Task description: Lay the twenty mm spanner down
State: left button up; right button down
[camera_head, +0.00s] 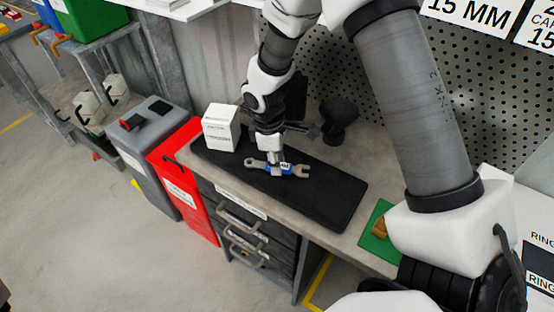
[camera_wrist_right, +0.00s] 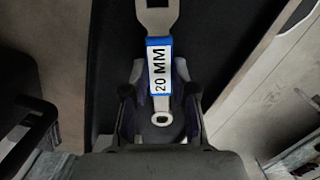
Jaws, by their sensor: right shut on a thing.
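The twenty mm spanner (camera_head: 279,168) is silver with a blue band and a white label. In the right wrist view its label (camera_wrist_right: 160,76) reads "20 MM". My right gripper (camera_head: 281,162) is shut on the spanner from above, over the black mat (camera_head: 335,197) on the bench. In the wrist view the fingers (camera_wrist_right: 160,100) sit on either side of the spanner, below the label, near its ring end. The open end points away. I cannot tell whether the spanner touches the mat. My left gripper does not show.
A white box (camera_head: 221,128) stands at the mat's left end. A dark object (camera_head: 338,115) stands behind the mat. A green pad (camera_head: 375,236) with a brass-coloured part lies to the right. The mat's right part is clear. Drawers, a red bin (camera_head: 183,190) and a grey bin (camera_head: 150,155) are in front and left.

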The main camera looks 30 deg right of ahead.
jog(key=shift+s+f, duration=0.1)
jog(key=c, duration=0.9)
grip_release()
jog(key=shift+f, duration=0.1)
jog(key=r, duration=0.8)
jog(key=w+a+r, duration=0.1)
jog(key=r, duration=0.3)
jog(key=shift+w+r, duration=0.1)
jog(key=shift+r, duration=0.1)
